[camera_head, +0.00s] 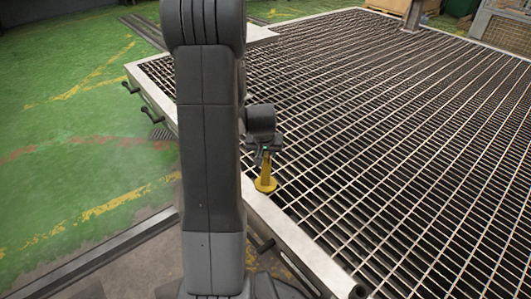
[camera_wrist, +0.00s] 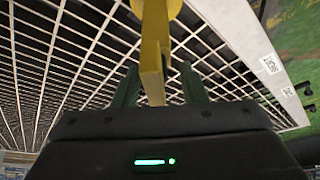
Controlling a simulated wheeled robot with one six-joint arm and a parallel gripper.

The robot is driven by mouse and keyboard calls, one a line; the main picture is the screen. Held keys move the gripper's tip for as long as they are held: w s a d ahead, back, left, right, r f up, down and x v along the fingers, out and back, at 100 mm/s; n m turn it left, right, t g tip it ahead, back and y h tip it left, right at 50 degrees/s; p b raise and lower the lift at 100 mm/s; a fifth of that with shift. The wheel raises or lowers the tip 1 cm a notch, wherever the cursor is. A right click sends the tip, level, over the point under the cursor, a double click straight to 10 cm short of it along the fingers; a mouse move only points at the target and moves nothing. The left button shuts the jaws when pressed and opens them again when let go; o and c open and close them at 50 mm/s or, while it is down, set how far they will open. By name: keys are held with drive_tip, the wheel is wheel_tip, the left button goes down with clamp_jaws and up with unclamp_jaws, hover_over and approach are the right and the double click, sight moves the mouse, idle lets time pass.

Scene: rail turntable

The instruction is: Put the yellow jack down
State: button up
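The yellow jack (camera_head: 265,182) has a narrow upper part and a wider round base. In the head view it hangs below my gripper (camera_head: 266,150), base down, over the grating close to its metal edge. I cannot tell whether its base touches the grating. In the wrist view the jack (camera_wrist: 153,50) stands between the two fingers of my gripper (camera_wrist: 155,88), which are shut on its narrow part. Its round end is cut off at the top of the picture. My arm hides part of the grating's left side in the head view.
The grating (camera_head: 400,120) is a wide field of metal bars with open gaps, bare around the jack. A pale metal frame (camera_head: 280,230) edges it, with dark handles (camera_head: 150,110) on its outer side. Green floor (camera_head: 80,130) lies left. A post (camera_head: 411,15) stands at the back.

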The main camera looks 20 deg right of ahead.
drive_tip(key=p+v, duration=0.4)
drive_tip(key=v, duration=0.8)
drive_tip(key=shift+r, duration=0.1)
